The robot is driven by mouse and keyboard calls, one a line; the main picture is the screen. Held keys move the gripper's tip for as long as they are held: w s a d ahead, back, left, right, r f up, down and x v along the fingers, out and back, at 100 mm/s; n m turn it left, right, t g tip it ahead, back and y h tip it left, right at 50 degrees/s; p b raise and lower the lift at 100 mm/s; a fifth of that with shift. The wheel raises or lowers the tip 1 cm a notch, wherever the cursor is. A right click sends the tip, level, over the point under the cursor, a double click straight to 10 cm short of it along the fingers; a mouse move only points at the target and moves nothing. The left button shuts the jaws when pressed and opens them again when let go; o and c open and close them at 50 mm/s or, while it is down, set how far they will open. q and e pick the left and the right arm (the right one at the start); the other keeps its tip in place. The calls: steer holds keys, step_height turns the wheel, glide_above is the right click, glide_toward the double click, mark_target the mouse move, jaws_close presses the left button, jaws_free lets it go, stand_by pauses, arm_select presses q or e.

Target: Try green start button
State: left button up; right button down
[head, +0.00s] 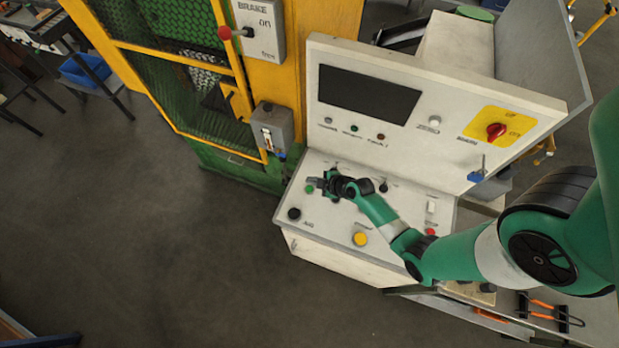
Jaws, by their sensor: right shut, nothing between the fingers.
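The green start button (309,189) is a small green disc near the left edge of the sloped white control panel (330,225). My right gripper (313,184) is shut and empty, with its fingertips at the button. I cannot tell whether the fingers touch the button or are just above it. My right arm crosses the panel from the right. My left gripper is not in the head view.
The panel also bears a black knob (294,213), a yellow button (360,239) and a red button (431,232). A dark screen (368,94) and a red rotary switch (496,130) are on the upright face. A yellow-framed mesh cage (180,80) stands left. Open floor lies at lower left.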

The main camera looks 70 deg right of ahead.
mark_target(313, 190)
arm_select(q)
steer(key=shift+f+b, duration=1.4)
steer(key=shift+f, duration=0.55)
arm_select(e)
steer(key=shift+f, duration=1.95)
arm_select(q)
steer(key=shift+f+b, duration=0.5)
arm_select(e)
steer(key=shift+f, duration=0.4)
arm_select(q)
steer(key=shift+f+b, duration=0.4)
steer(key=shift+b, duration=0.05)
arm_select(e)
steer(key=shift+f, duration=0.4)
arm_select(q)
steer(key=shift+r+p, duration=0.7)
arm_select(e)
steer(key=shift+r, duration=0.85)
step_height(313, 190, up, 5)
steer(key=p, duration=0.4)
steer(key=shift+r, duration=0.1)
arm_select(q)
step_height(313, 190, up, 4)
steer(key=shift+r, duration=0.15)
